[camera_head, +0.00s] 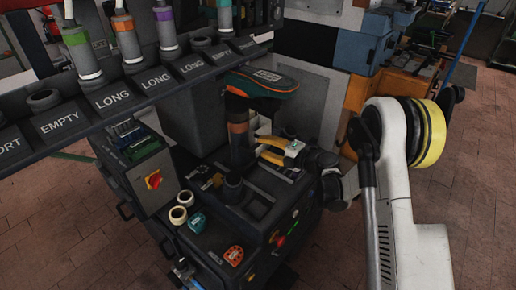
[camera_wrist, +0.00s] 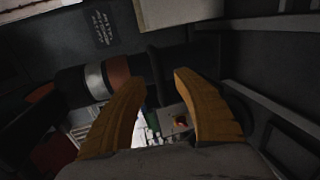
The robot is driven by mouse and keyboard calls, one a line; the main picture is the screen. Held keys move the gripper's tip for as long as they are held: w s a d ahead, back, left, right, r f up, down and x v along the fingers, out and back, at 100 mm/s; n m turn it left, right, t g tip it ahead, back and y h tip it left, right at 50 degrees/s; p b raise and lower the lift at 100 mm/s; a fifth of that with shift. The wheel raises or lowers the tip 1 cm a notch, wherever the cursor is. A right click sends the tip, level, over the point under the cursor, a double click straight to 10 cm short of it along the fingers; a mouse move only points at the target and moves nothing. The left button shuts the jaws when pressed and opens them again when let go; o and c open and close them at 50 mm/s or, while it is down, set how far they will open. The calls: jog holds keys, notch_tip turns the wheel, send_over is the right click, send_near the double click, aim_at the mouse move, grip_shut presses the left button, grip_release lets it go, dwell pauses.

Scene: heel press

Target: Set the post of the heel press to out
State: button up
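The heel press (camera_head: 255,205) stands in the middle of the head view. Its dark post (camera_head: 239,150) rises upright with an orange band, and a shoe form with a teal and orange sole (camera_head: 262,82) sits on top. My gripper (camera_head: 258,148) is just right of the post, its yellow fingers pointing left at it. In the wrist view the post (camera_wrist: 170,65) lies across the picture, with orange and silver bands, beyond the fingertips of my gripper (camera_wrist: 159,79). The fingers are apart with nothing held between them. I cannot tell whether the fingertips touch the post.
A rack labelled LONG and EMPTY (camera_head: 115,95) with several coloured-banded posts crosses the upper left. A box with a red and yellow switch (camera_head: 154,181) stands left of the press. Tape rolls (camera_head: 181,206) lie on the press top. Brick floor (camera_head: 335,255) is open at right.

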aim_at(258, 143)
jog(key=shift+b+x, duration=0.3)
jog(key=shift+x, duration=1.2)
grip_shut()
